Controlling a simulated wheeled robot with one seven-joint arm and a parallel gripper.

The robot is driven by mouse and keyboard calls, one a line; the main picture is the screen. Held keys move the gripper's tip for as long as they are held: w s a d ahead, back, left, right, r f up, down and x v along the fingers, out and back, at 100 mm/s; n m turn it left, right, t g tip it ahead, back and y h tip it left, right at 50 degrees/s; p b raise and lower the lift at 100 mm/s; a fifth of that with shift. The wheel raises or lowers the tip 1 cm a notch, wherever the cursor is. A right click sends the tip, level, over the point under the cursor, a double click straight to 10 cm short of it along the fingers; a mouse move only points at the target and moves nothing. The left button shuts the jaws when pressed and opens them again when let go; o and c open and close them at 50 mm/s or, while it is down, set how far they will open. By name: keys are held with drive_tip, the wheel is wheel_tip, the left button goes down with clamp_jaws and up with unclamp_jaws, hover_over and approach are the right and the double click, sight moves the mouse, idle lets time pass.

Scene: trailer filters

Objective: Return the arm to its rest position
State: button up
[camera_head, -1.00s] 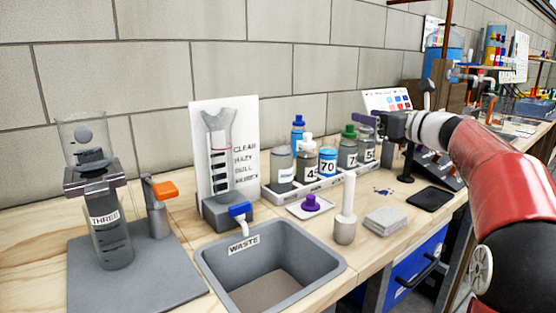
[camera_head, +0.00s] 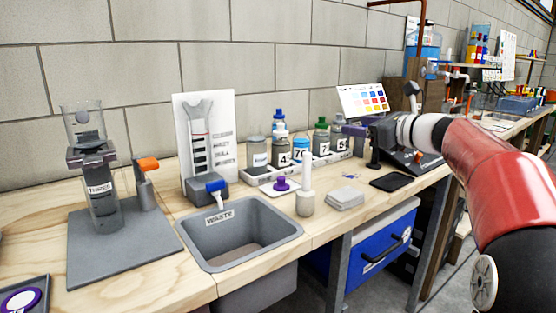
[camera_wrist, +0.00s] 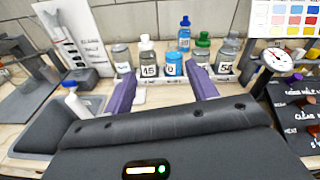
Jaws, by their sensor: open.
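My red and black arm (camera_head: 500,170) reaches in from the right in the head view. My gripper (camera_head: 345,130) is over the right part of the bench, in front of the colour chart. In the wrist view its two purple fingers (camera_wrist: 163,92) are spread apart with nothing held between them. Beyond the fingers stands the rack of labelled bottles (camera_wrist: 222,80). In the head view my gripper is just right of that rack; whether it touches anything there I cannot tell.
A grey WASTE basin (camera_head: 240,232) is set in the bench. A clear filter column marked THREE (camera_head: 100,190) stands on a grey plate at left. A dial gauge (camera_wrist: 276,58) is at right.

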drive_tip(key=s+a+f+n+g+h+b, duration=0.1)
drive_tip(key=s+a+f+n+g+h, duration=0.2)
drive_tip(key=s+f+n, duration=0.4)
drive_tip(key=s+a+f+n+g+h+b, duration=0.1)
drive_tip(key=s+a+f+n+g, duration=0.1)
drive_tip(key=s+a+f+n, duration=0.6)
drive_tip(key=s+d+f+n+g+h+b, duration=0.1)
drive_tip(key=s+d+f+n+h, duration=0.2)
drive_tip(key=s+f+n, duration=0.2)
drive_tip(key=s+d+f+n+g+h+b, duration=0.1)
drive_tip(key=s+d+f+n+h, duration=0.2)
drive_tip(key=s+f, duration=0.9)
drive_tip(key=s+n, duration=0.3)
drive_tip(key=s, duration=0.2)
drive_tip(key=shift+s+d+n+g+b, duration=0.2)
drive_tip(key=shift+d+n+g+b, duration=0.1)
drive_tip(key=shift+d+g, duration=0.1)
